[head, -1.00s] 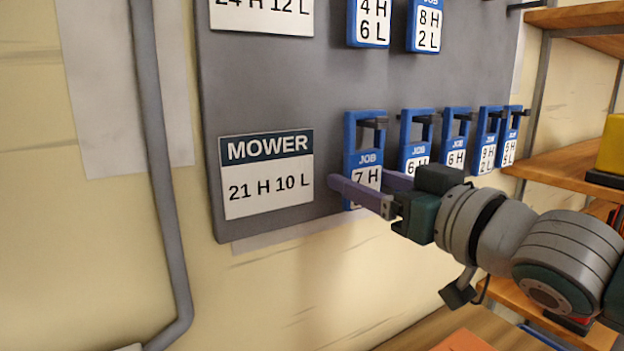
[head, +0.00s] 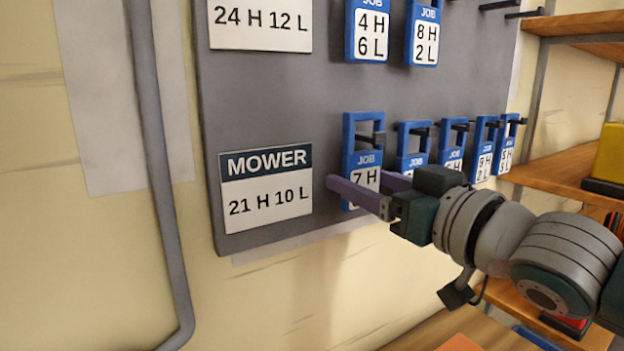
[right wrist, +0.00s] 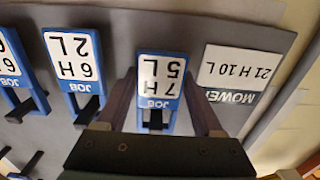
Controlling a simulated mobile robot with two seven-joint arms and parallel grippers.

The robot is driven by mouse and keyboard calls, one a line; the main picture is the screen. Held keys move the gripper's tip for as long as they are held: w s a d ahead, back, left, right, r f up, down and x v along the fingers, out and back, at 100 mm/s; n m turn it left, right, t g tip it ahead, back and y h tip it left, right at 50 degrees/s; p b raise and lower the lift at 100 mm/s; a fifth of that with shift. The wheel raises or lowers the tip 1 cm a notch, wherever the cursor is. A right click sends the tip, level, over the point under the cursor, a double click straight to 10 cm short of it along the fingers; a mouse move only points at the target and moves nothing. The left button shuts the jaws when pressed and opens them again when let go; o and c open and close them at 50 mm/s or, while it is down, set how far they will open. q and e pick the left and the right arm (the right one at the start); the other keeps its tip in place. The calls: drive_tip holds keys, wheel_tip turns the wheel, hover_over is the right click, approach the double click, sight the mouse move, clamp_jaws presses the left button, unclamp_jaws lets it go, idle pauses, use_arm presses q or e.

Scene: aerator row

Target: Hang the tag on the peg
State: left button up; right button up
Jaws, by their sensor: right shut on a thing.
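A blue-framed white job tag reading 7 H (head: 361,160) is in my right gripper (head: 366,184), at the left end of the lower row on the grey board. The fingers are shut on its sides, in the right wrist view too, where the tag (right wrist: 161,78) reads 7 H 5 L. A dark peg (head: 372,140) shows across the tag's open upper frame, below the top bar and apart from it. The tag looks upright. My fingers hide its lower part in the head view. My left gripper is not in view.
A MOWER card (head: 266,187) is left of the tag. Several similar tags hang on pegs to the right, the nearest (head: 412,150) close by. Bare pegs (head: 525,14) stick out at the upper right. Wooden shelves (head: 560,172) stand at the right, a grey pipe (head: 157,170) at the left.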

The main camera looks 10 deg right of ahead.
drive_tip(key=shift+p+v, duration=0.9)
drive_tip(key=shift+v, duration=0.55)
drive_tip(key=p+v, duration=0.2)
drive_tip(key=v, duration=0.3)
drive_tip(key=shift+s+d+p, duration=0.1)
drive_tip(key=shift+s+p, duration=0.2)
drive_tip(key=shift+p, duration=0.1)
drive_tip(key=shift+r, duration=0.1)
